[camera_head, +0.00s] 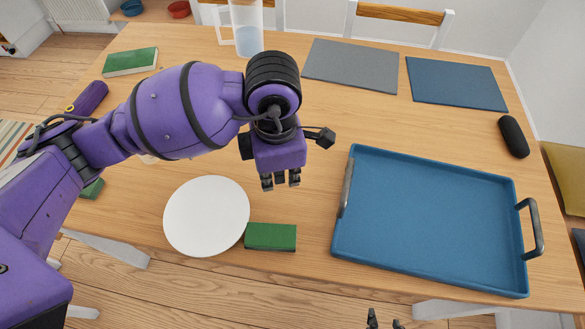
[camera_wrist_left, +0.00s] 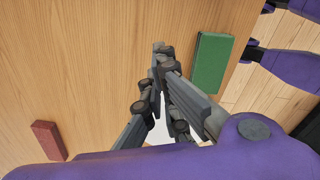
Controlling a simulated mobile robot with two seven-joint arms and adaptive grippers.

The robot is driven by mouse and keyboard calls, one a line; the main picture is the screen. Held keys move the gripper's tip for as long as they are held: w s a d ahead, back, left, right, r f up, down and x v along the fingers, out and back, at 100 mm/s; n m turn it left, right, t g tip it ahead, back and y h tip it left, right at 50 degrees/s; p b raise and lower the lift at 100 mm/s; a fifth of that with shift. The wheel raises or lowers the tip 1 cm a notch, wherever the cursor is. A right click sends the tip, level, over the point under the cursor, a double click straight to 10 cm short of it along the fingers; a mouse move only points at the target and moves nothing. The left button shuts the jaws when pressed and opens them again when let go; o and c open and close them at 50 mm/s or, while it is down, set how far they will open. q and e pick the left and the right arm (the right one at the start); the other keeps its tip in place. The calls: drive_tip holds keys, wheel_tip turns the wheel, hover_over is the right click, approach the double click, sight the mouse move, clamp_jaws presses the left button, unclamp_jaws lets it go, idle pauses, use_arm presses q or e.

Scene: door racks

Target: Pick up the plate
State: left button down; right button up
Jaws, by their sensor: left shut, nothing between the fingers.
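A round white plate (camera_head: 206,216) lies flat on the wooden table near its front edge, left of a green block (camera_head: 271,236). My left gripper (camera_head: 280,182) is above the table, right of and slightly behind the plate, not touching it. Its fingers are shut and empty. In the left wrist view the shut fingers (camera_wrist_left: 160,52) point at bare wood beside the green block (camera_wrist_left: 211,62). A small white patch shows behind the fingers there; most of it is hidden. My right gripper (camera_head: 384,322) shows only its fingertips at the bottom edge.
A blue tray (camera_head: 430,220) with raised handles fills the table's right side. Grey (camera_head: 352,65) and blue (camera_head: 455,83) mats, a pitcher (camera_head: 247,35) and a green book (camera_head: 130,61) are further back. A dark oblong object (camera_head: 514,137) lies at right. A red block (camera_wrist_left: 48,140) shows in the wrist view.

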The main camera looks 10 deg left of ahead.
sight(264, 207)
use_arm(q)
wheel_tip(264, 207, down, 9)
drive_tip(key=shift+s+r, duration=0.1)
drive_tip(key=a, duration=0.1)
drive_tip(key=s+a, duration=0.1)
drive_tip(key=a, duration=0.1)
drive_tip(key=shift+a+p, duration=0.1)
drive_tip(key=shift+p, duration=0.3)
drive_tip(key=shift+s+a, duration=0.1)
drive_tip(key=shift+a, duration=0.25)
